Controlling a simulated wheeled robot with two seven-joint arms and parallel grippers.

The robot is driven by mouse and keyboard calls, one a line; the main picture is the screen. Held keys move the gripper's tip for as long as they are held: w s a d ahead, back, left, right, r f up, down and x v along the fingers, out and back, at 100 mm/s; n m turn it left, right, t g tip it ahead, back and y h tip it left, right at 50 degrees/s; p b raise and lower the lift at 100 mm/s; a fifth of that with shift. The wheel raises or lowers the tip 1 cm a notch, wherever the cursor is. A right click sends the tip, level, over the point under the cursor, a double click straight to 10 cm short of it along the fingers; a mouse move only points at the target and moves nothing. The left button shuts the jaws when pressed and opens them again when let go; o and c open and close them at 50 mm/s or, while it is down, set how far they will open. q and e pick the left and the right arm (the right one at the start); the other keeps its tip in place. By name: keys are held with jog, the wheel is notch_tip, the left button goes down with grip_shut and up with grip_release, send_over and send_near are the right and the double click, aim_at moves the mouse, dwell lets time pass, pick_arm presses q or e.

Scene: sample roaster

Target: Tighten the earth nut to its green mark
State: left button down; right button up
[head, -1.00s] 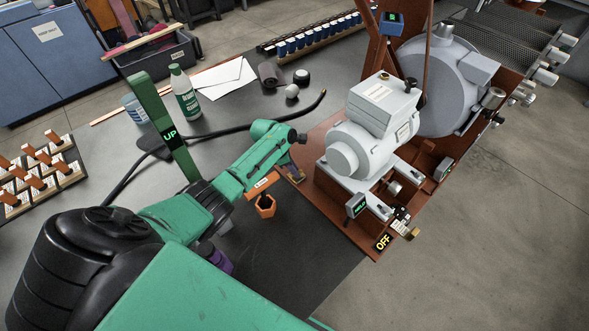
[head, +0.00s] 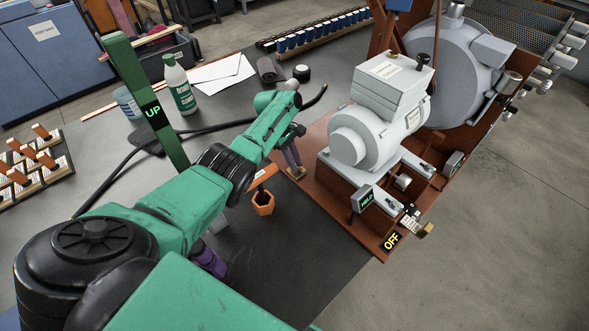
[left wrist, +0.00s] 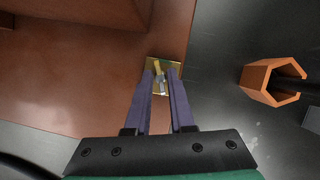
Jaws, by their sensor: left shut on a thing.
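The brass earth plate (head: 297,174) sits at the near left corner of the red-brown machine base. It also shows in the left wrist view (left wrist: 176,71), with a small brass-coloured nut (left wrist: 158,67) and a grey piece on it. My left gripper (head: 295,168) reaches down to this plate with its purple fingers. In the left wrist view the fingertips (left wrist: 161,86) are close together at the nut and shut on it. The fingers partly hide the nut's lower part. I cannot make out a green mark on the plate.
The grey motor (head: 364,138) stands just right of my gripper. An orange hexagonal holder (head: 263,203) is close by on the dark mat. A green post marked UP (head: 145,95) rises beside my arm. A black cable (head: 205,127) crosses the table behind it.

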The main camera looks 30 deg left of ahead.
pick_arm(q)
jog(key=shift+f+m, duration=0.25)
jog(key=shift+m, duration=0.05)
jog(key=shift+r, duration=0.25)
pick_arm(e)
jog(key=shift+f, duration=0.55)
jog(key=shift+a, duration=0.1)
pick_arm(q)
jog(key=c, duration=0.8)
grip_release()
jog(key=p+v, duration=0.1)
jog(key=v, duration=1.3)
jog(key=shift+w+r, duration=0.1)
jog(key=shift+r, duration=0.15)
pick_arm(e)
jog(key=shift+r, duration=0.55)
